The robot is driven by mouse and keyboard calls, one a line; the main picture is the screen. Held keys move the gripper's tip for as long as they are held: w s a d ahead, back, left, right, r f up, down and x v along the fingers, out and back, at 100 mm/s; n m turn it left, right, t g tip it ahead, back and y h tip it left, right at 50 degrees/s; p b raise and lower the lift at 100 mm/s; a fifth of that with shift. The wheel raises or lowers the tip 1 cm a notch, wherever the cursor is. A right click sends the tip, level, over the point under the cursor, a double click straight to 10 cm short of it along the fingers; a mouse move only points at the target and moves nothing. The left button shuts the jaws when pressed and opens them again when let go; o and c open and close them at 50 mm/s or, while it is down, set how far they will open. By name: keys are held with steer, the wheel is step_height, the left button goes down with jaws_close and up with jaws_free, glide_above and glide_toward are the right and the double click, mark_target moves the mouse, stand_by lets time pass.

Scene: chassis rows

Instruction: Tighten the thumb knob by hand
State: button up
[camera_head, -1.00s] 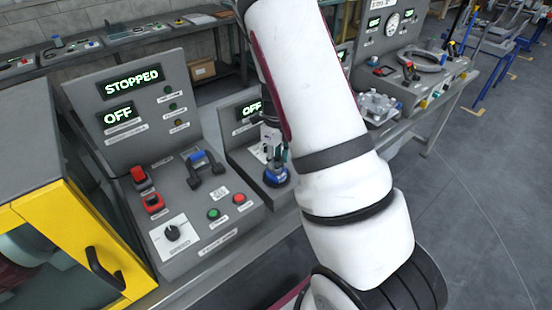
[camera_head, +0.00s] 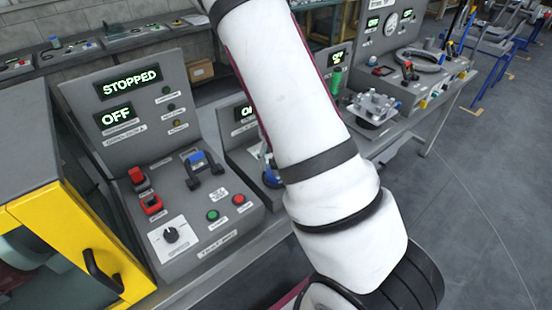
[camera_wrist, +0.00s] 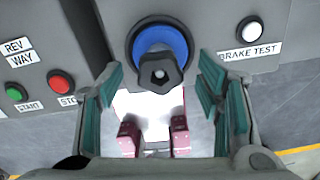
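In the wrist view a dark, lobed thumb knob (camera_wrist: 160,72) stands in front of a round blue piece (camera_wrist: 160,42) on a grey panel. In the head view a blue part (camera_head: 271,178) shows beside my arm, mostly hidden; I cannot tell for sure that it is the same one. My gripper (camera_wrist: 161,92) is open in the wrist view, with its teal finger pads to the left and right of the knob. The pads look apart from the knob. My gripper is hidden in the head view.
In the wrist view a white button (camera_wrist: 249,29) labelled BRAKE TEST is right of the knob. A red stop button (camera_wrist: 60,82) and green start button (camera_wrist: 16,92) are at left. A control panel (camera_head: 128,85) reads STOPPED and OFF. A yellow-framed enclosure (camera_head: 50,215) stands at left.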

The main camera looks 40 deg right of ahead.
step_height(320, 180, up, 12)
stand_by(0.6)
steer(key=shift+a, duration=0.1)
